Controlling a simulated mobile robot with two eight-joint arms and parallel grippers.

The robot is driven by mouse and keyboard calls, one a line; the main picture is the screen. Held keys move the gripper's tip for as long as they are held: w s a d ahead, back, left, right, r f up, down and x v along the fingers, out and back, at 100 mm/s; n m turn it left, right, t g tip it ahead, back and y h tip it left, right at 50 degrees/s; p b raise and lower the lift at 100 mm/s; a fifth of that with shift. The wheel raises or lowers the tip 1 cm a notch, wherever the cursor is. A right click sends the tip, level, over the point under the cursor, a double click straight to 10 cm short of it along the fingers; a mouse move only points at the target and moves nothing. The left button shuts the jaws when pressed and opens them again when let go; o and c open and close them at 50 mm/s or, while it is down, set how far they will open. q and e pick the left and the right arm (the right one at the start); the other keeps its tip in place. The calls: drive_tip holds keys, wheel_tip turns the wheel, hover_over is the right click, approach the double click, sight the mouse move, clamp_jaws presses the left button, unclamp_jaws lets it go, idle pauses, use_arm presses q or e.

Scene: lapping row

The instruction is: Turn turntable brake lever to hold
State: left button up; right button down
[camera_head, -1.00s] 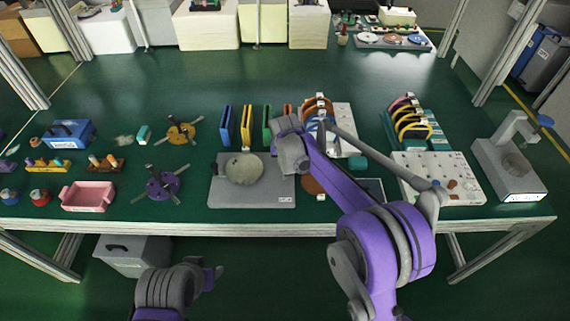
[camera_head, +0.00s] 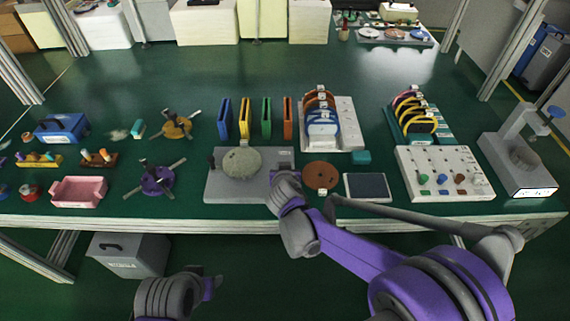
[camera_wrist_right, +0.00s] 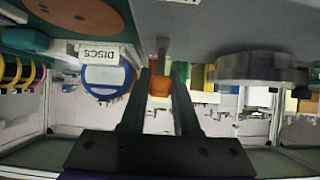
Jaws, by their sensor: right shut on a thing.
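The turntable is a round greyish disc (camera_head: 241,161) on a flat grey base (camera_head: 225,190) near the front of the bench. My right gripper (camera_head: 274,177) is at the base's front right corner. In the right wrist view the gripper (camera_wrist_right: 162,66) has its two dark fingers on either side of a small grey post (camera_wrist_right: 162,48), apparently the brake lever, and is shut on it. The turntable disc (camera_wrist_right: 262,68) shows to the right there. In the head view the lever is hidden behind my gripper. My left gripper (camera_head: 212,283) hangs low before the bench, its jaws unclear.
A brown disc (camera_head: 320,175) and a dark square pad (camera_head: 367,187) lie right of the base. Blue, yellow, green and orange upright plates (camera_head: 288,118) stand behind it. A purple spider-like fixture (camera_head: 158,179) stands left. A white panel with knobs (camera_head: 415,165) is further right.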

drive_tip(key=shift+s+f, duration=0.25)
drive_tip(key=shift+s, duration=0.1)
idle(0.4)
drive_tip(key=c, duration=0.6)
unclamp_jaws()
drive_tip(key=shift+c, duration=0.2)
drive_tip(key=shift+r, duration=0.1)
drive_tip(key=p+v, duration=0.1)
drive_tip(key=v, duration=1)
drive_tip(key=s+d+r+g+h+p, duration=0.2)
drive_tip(key=s+d+r+g+p, duration=0.15)
drive_tip(key=s+d, duration=0.95)
drive_tip(key=s+d+g+y+p, duration=0.2)
drive_tip(key=s+d+g, duration=0.1)
drive_tip(key=s, duration=0.5)
drive_tip(key=shift+s+d+f+p, duration=0.35)
drive_tip(key=shift+d+f, duration=0.15)
drive_tip(key=shift+d, duration=0.15)
